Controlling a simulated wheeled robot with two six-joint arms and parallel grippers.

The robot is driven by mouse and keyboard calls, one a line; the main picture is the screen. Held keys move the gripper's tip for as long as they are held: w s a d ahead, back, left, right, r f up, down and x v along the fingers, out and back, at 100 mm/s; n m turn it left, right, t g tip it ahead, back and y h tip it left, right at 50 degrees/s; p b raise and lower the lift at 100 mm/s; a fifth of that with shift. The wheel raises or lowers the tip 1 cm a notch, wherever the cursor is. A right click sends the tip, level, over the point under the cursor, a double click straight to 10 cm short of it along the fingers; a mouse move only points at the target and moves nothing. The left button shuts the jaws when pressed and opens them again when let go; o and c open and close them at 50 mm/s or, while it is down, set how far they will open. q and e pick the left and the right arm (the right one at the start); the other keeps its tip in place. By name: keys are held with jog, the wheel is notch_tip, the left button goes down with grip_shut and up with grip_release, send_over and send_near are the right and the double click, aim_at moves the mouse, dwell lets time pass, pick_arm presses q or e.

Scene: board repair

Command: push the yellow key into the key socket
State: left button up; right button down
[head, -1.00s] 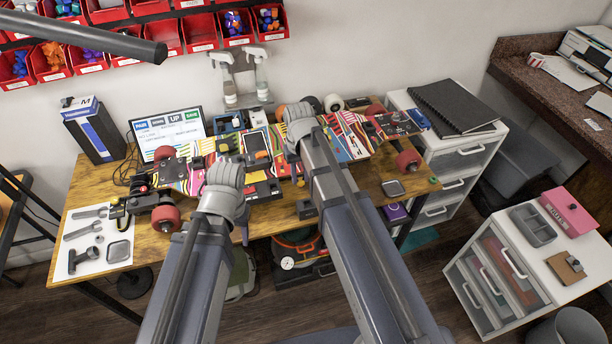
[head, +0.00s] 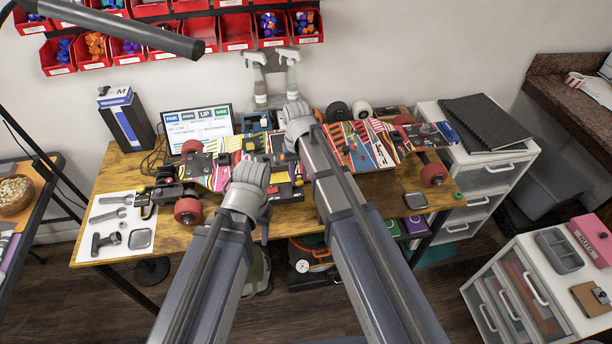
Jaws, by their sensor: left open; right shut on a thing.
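The long, colourful skateboard-like board (head: 385,140) with parts mounted on it lies across the wooden table. Yellow pieces (head: 281,191) show on its middle, just right of my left gripper; I cannot tell whether one is the yellow key. My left gripper (head: 250,172) is over the board's left-middle part, open, its fingers seen from behind. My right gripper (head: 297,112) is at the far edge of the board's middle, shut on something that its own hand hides. I cannot make out the key socket.
Red wheels (head: 187,210) stick out at the board's ends. A white sheet with tools (head: 112,230) lies at the table's left. A monitor (head: 197,121) and spray bottles (head: 259,85) stand behind. A dark lamp arm (head: 130,28) crosses the upper left.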

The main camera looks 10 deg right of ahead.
jog(key=shift+w+a, duration=0.2)
jog(key=shift+a, duration=0.3)
jog(key=shift+r, duration=0.1)
jog(key=shift+f+b, duration=1.6)
jog(key=shift+f, duration=0.15)
dwell(2.8)
jog(key=shift+c, duration=1.4)
grip_release()
jog(key=shift+r, duration=0.2)
jog(key=shift+r+p, duration=1.35)
jog(key=shift+p, duration=0.2)
